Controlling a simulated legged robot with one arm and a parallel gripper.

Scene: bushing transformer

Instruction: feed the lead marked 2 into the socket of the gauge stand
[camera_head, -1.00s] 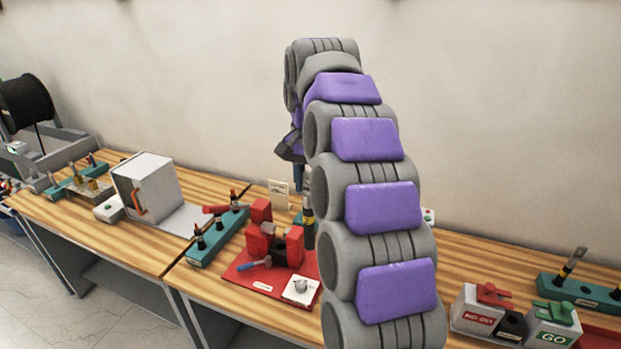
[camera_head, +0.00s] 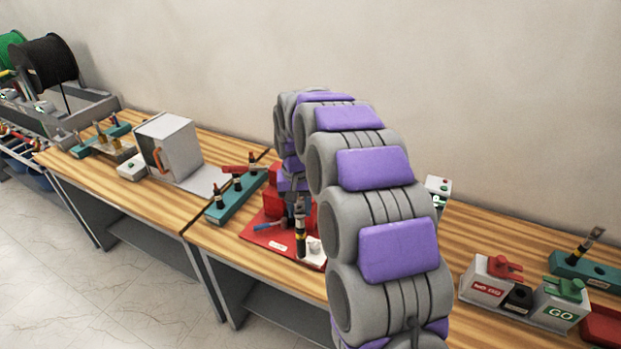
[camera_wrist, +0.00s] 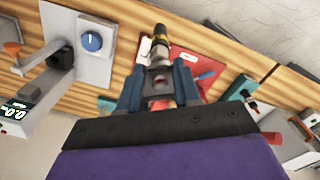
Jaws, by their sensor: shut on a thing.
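My gripper (camera_wrist: 157,80) is shut on a dark lead with a yellow band (camera_wrist: 160,47), whose tip points away from the palm. In the head view my gripper (camera_head: 294,195) holds the lead (camera_head: 300,232) upright over the red base plate of a fixture. I cannot read a number on the lead. In the wrist view a grey unit with a blue knob (camera_wrist: 92,42), a black block (camera_wrist: 61,55) and a lit display (camera_wrist: 15,117) stand to the left, apart from the lead; they look like the gauge stand. Its socket is not clear. My arm hides much of the bench in the head view.
The red fixture plate (camera_head: 262,236) lies below my gripper. A teal rack (camera_head: 222,207) with several leads is to its left, beside a grey box (camera_head: 170,145). NO-GO (camera_head: 487,283) and GO (camera_head: 560,305) boxes stand at the right.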

